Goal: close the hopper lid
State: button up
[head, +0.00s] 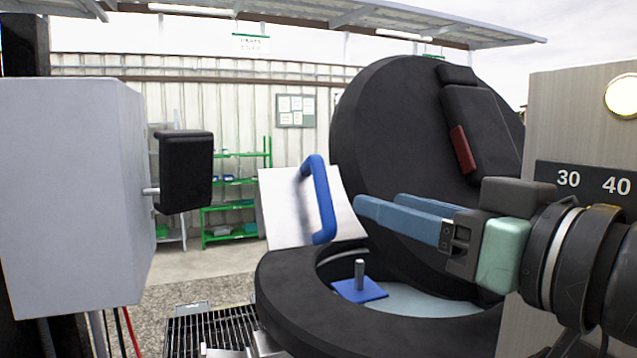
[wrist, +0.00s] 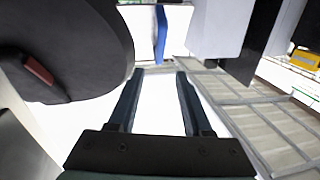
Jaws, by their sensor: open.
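The hopper lid (head: 385,115) is a thick black disc standing raised, leaning back on the far side of the black hopper rim (head: 290,300). A dark block with a red tab (head: 462,149) sits on its face. My gripper (head: 364,203) is open and empty, its blue fingers pointing left across the front of the lid, above the hopper opening. In the wrist view the lid (wrist: 75,45) fills the upper left, beside my open fingers (wrist: 160,72) and apart from them. The lid's lower edge and hinge are partly hidden by my gripper in the head view.
A blue handle (head: 323,200) on a tilted white panel (head: 282,212) stands left of my fingertips. A blue plate with a grey peg (head: 360,288) is in the hopper opening. A grey cabinet (head: 65,190) with a black block (head: 186,172) stands left; a numbered panel (head: 580,120) stands right.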

aim_at(326, 187)
jog(key=p+x, duration=0.5)
jog(key=x, duration=0.7)
jog(key=shift+p, duration=0.35)
jog(key=shift+w+a+f, duration=0.1)
jog(key=shift+w+a, duration=0.2)
jog(key=shift+w, duration=0.2)
grip_shut()
dwell(0.4)
